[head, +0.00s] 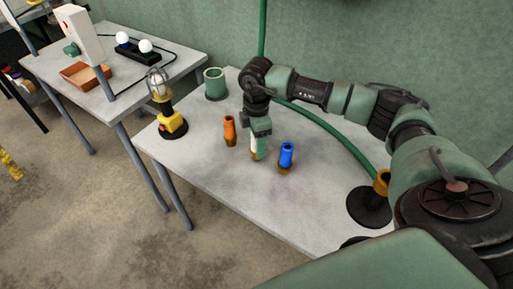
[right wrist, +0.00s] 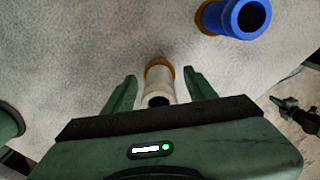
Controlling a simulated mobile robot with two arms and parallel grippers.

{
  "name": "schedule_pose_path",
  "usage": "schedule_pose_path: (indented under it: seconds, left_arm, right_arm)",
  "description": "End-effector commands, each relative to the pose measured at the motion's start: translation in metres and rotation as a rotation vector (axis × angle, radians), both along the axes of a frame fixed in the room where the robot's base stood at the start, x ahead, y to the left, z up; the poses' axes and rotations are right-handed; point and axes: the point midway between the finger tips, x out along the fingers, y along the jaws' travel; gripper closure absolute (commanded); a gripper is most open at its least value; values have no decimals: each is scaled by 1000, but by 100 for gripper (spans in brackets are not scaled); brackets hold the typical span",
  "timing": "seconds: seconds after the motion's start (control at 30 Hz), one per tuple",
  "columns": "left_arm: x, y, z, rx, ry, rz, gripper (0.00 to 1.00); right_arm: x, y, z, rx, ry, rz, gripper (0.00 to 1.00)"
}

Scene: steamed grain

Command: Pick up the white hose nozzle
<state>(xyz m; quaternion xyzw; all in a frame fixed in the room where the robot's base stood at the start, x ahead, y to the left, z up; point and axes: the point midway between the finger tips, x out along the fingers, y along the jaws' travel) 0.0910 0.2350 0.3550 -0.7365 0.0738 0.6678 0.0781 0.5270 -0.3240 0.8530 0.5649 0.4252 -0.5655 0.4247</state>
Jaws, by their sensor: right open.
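The white hose nozzle (right wrist: 160,82) stands on the table between the two fingers of my right gripper (right wrist: 160,90) in the right wrist view. It has a brass-coloured base and a dark opening. In the head view my right gripper (head: 259,146) points down over the nozzle, and only its lower part (head: 254,155) shows; the fingers hide the rest. The fingers are open, one on each side, with gaps to the nozzle. My left gripper is not in view.
An orange nozzle (head: 229,130) stands just left and a blue nozzle (head: 286,156) just right of my gripper. A green cup (head: 215,84), a yellow caged lamp (head: 171,122) and a green hose (head: 330,130) are on the table (head: 240,190). The table's front is clear.

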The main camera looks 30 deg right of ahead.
Motion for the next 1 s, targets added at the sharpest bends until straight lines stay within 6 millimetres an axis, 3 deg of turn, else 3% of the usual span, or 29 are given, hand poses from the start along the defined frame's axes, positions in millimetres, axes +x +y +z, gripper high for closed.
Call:
schedule_pose_path:
  seconds: [0.2,0.43,0.63,1.0]
  left_arm:
    - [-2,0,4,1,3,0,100]
    - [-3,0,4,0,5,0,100]
    - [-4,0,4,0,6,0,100]
    - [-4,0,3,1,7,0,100]
  right_arm:
    - [0,-1,-23,-1,1,0,44]
    - [1,-1,-25,0,-1,0,44]
    - [1,-1,-24,0,-1,0,100]
    - [1,-1,-20,0,-3,0,100]
